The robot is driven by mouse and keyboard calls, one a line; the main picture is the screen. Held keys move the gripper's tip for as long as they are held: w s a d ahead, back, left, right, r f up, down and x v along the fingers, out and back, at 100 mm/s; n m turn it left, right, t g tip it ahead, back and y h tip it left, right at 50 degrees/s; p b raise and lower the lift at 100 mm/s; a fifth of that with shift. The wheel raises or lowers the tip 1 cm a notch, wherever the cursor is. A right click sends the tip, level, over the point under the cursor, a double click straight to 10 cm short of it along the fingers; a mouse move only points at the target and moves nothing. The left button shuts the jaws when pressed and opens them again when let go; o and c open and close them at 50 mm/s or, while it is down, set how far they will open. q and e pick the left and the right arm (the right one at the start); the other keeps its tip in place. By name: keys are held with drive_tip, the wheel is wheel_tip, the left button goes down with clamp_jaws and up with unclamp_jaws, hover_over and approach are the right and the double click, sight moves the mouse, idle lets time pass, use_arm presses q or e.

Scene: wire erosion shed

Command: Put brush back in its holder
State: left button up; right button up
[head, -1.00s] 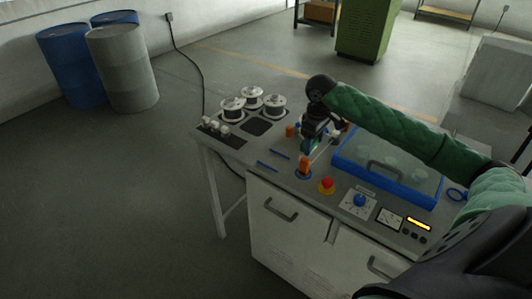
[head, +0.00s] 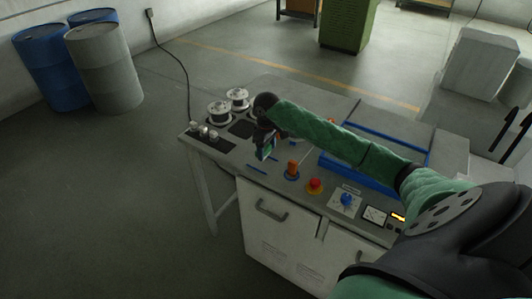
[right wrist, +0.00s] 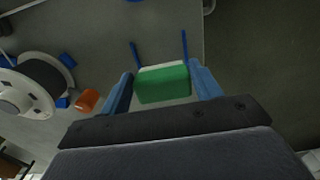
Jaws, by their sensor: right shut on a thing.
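My right gripper (head: 265,154) is above the left part of the machine's worktop. In the right wrist view, its blue fingers (right wrist: 163,88) are shut on a green block-shaped thing (right wrist: 162,84), which seems to be the brush; only its broad face shows. I cannot tell which thing is the brush's holder. My left gripper is not in view.
White spools (head: 219,111) stand at the worktop's back left. A red button (head: 314,185), a blue knob (head: 346,199) and a blue-framed lid (head: 345,180) are to the right. An orange piece (right wrist: 87,100) lies near a spool in the wrist view. Drums (head: 105,80) stand far left.

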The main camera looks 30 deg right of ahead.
sight(266, 155)
drive_tip(key=shift+w+a+f, duration=0.1)
drive_tip(key=shift+w+f, duration=0.05)
drive_tip(key=shift+w, duration=0.05)
drive_tip(key=shift+f+p, duration=0.55)
wheel_tip(266, 155, down, 3)
drive_tip(key=shift+r+p, duration=0.2)
drive_tip(key=shift+p, duration=0.65)
drive_tip(key=shift+f, duration=0.2)
drive_tip(key=o, duration=1)
drive_tip(key=shift+r, duration=0.1)
